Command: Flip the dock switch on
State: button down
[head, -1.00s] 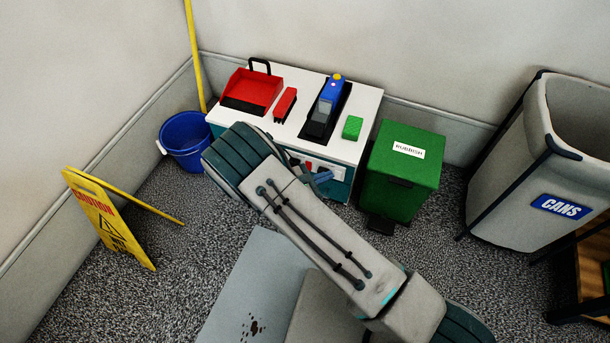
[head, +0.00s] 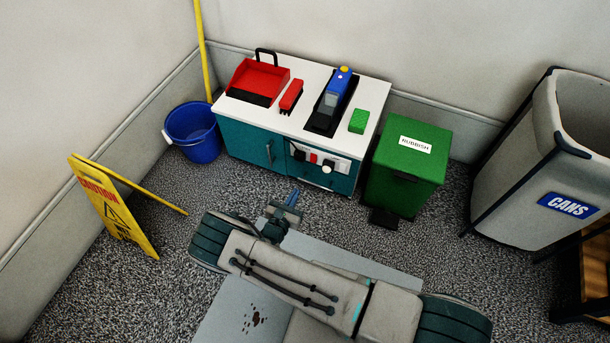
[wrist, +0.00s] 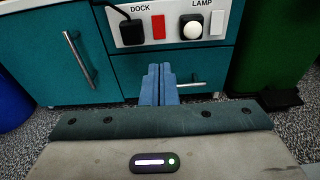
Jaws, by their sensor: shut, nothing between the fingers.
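The dock switch is a red rocker (wrist: 158,27) on a white panel (wrist: 172,41) on the cabinet front, just right of a black plug (wrist: 131,30) and by the label DOCK. In the head view the red switch (head: 313,158) is small. I cannot tell which way it is tipped. My gripper (head: 293,196) is shut and empty, out in front of the cabinet and below the panel, apart from it. In the wrist view its blue fingers (wrist: 158,83) are together below the red switch. A blue handheld vacuum (head: 337,92) stands in a black dock (head: 319,124) on the cabinet top.
The panel also has a round white lamp (wrist: 191,27) and a white switch (wrist: 217,22). A drawer handle (wrist: 192,85) is behind the fingers. A green rubbish bin (head: 404,180) stands right of the cabinet, a blue bucket (head: 194,140) left. A yellow caution sign (head: 104,210) stands farther left.

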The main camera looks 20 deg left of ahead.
aim_at(313, 162)
jog(key=w+b, duration=0.1)
jog(key=w, duration=0.3)
jog(key=w+f+b, duration=0.1)
jog(key=w+b, duration=0.1)
jog(key=w, duration=0.3)
jog(key=w+d+b, duration=0.1)
jog(key=w, duration=0.3)
jog(key=shift+w+f+b, duration=0.3)
jog(key=shift+b, duration=0.1)
jog(key=shift+w+f, duration=0.1)
jog(key=shift+w, duration=0.15)
jog(key=shift+s, duration=0.3)
jog(key=s+a+f+p, duration=0.1)
jog(key=s+p, duration=0.2)
jog(key=s, duration=1)
jog(key=shift+s+f+p, duration=0.25)
jog(key=shift+f+p, duration=0.05)
jog(key=shift+p, duration=0.05)
